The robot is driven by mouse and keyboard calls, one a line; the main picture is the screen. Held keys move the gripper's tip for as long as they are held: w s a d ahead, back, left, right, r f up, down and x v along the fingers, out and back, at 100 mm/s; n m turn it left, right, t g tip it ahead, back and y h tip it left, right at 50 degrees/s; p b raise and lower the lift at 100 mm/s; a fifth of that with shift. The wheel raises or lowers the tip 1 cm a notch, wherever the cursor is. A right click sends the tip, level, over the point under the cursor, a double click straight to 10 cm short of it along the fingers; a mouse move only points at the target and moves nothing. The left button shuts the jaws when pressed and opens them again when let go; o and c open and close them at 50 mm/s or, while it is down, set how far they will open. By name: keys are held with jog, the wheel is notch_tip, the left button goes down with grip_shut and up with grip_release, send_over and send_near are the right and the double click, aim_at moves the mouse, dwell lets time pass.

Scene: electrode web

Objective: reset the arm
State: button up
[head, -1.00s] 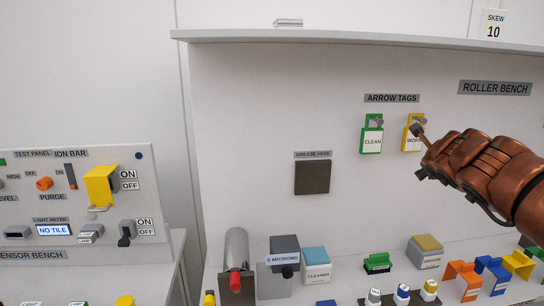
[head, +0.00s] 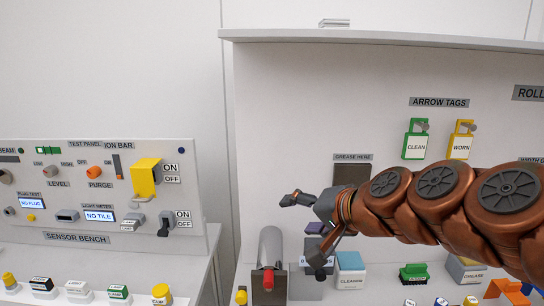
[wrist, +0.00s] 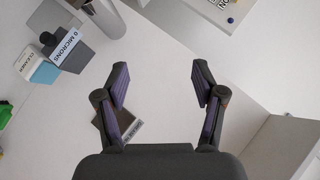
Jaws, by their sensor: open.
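My copper-coloured arm reaches in from the right in the head view, bent across the roller bench. My gripper (head: 303,236) is open and empty, in front of the back wall and to the left of the grease pad. In the wrist view my gripper (wrist: 160,77) shows two dark fingers with purple pads spread apart, nothing between them. My arm and gripper partly hide the dark grease pad (head: 345,174) and the gauge block behind them.
A metal cylinder with a red end (head: 269,250) and a blue-topped cleaner block (head: 350,268) stand below my gripper. CLEAN (head: 416,146) and WORN (head: 461,146) tags hang on the wall. The sensor bench panel (head: 60,165) is at left, with switches. A shelf (head: 400,38) juts out above.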

jog(key=s+d+f+n+g+h, duration=0.35)
jog(key=s+f+g, duration=0.25)
jog(key=s+f, duration=0.9)
jog(key=s+d+f+g+h, duration=0.2)
jog(key=s+d+f, duration=0.1)
jog(key=s, duration=0.4)
jog(key=s+d+f+n+g+h, duration=0.1)
jog(key=s+d+f+g, duration=0.2)
jog(key=s+d, duration=0.3)
jog(key=shift+s+f+h, duration=0.15)
jog(key=shift+s+h, duration=0.2)
jog(key=shift+s, duration=0.2)
jog(key=shift+a, duration=0.1)
jog(key=shift+c, duration=0.3)
